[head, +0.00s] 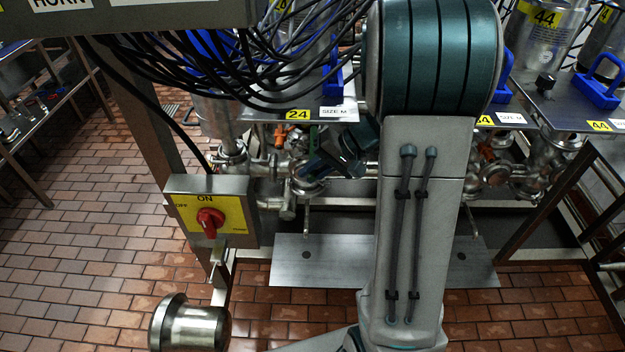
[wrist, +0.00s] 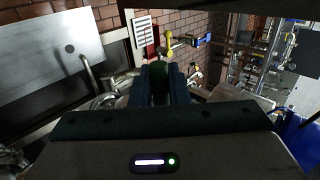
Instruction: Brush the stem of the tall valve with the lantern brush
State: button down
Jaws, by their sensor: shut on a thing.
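My gripper (wrist: 159,82) is shut on a dark green rounded piece (wrist: 158,88), which looks like the handle of the lantern brush. The brush's bristles cannot be made out. In the head view my gripper (head: 335,162) is small and dark, low under the shelf marked 24, close to steel valve piping (head: 308,180). I cannot tell whether it touches the piping. Pale metal fittings show just beside and behind the fingers in the wrist view. Which valve is the tall one, and where its stem is, I cannot tell; my arm hides part of the piping.
A switch box (head: 210,218) with a red knob stands at left. Black cables (head: 220,65) hang above. A shelf edge (head: 345,105) overhangs the piping. A steel plate (head: 320,262) lies below. More valves (head: 495,170) with orange parts are at right.

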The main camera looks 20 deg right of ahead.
aim_at(313, 154)
jog(key=shift+w+d+b, duration=0.15)
jog(key=shift+w+d, duration=0.1)
jog(key=shift+w, duration=0.6)
jog(key=shift+w+d+b, duration=0.1)
jog(key=shift+w+d, duration=0.2)
jog(key=shift+w, duration=0.6)
jog(key=shift+w+d+b, duration=0.15)
jog(key=shift+w+d, duration=0.1)
jog(key=shift+w, duration=0.6)
jog(key=shift+s+a, duration=0.1)
jog(key=shift+s, duration=0.1)
jog(key=shift+s+a+r+b, duration=0.2)
jog(key=shift+s+b, duration=0.15)
jog(key=shift+s, duration=0.25)
jog(key=shift+w+d+r, duration=0.1)
jog(key=shift+w+d, duration=0.05)
jog(key=shift+w, duration=0.25)
jog(key=shift+w+d+r, duration=0.1)
jog(key=shift+w, duration=0.3)
jog(key=shift+s, duration=0.15)
